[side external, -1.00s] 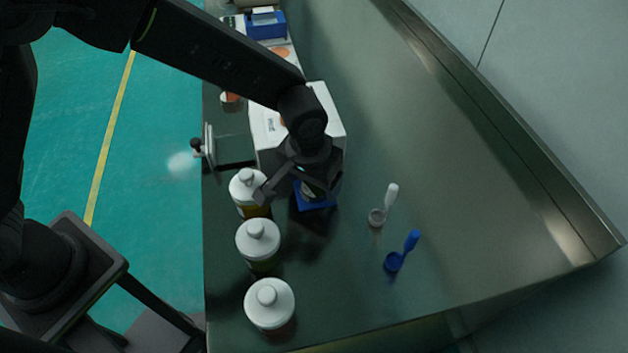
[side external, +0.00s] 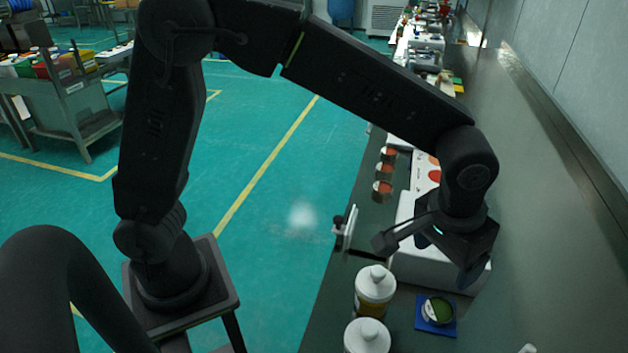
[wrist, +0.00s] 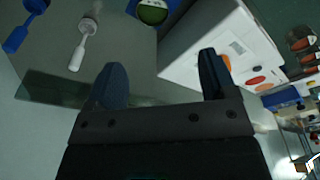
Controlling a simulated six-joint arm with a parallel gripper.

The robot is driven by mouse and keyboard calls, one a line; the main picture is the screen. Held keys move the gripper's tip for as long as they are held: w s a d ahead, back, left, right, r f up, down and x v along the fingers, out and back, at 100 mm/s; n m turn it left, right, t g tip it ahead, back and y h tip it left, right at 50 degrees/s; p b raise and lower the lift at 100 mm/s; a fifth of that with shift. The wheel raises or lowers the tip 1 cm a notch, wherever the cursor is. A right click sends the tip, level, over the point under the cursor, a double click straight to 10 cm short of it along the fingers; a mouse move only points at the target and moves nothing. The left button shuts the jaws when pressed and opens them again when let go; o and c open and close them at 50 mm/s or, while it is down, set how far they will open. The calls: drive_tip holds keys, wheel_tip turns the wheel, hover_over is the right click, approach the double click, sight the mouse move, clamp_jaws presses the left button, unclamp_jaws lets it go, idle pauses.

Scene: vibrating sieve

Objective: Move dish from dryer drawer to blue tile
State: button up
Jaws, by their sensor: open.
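The dish (side external: 438,310), round with dark green contents and a pale rim, lies flat on the blue tile (side external: 422,325) in front of the white dryer. In the wrist view the dish (wrist: 152,11) is at the top edge, beyond my fingertips. My gripper (side external: 428,259) is open and empty, above and behind the tile beside the dryer, apart from the dish. Its two spread fingers also show in the wrist view (wrist: 160,78). The white dryer (side external: 408,265) is partly hidden by my gripper. Its drawer front (side external: 345,228) stands pulled out at the left; the drawer's inside is mostly hidden.
White-capped bottles (side external: 375,290) stand close left of the tile. A white-handled scoop (wrist: 82,42) and a blue scoop (wrist: 22,33) lie on the bench.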

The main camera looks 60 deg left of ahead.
drive_tip(key=s+a+r+t, duration=0.1)
drive_tip(key=s+a+r, duration=0.25)
drive_tip(key=a, duration=0.25)
drive_tip(key=s+a+r+t, duration=0.1)
drive_tip(key=s+a+r, duration=0.2)
drive_tip(key=a+r, duration=0.3)
drive_tip(key=s+a+f+t, duration=0.1)
drive_tip(key=s+a, duration=0.7)
drive_tip(key=s, duration=0.2)
drive_tip(key=shift+a+f+t, duration=0.4)
drive_tip(key=shift+w, duration=0.1)
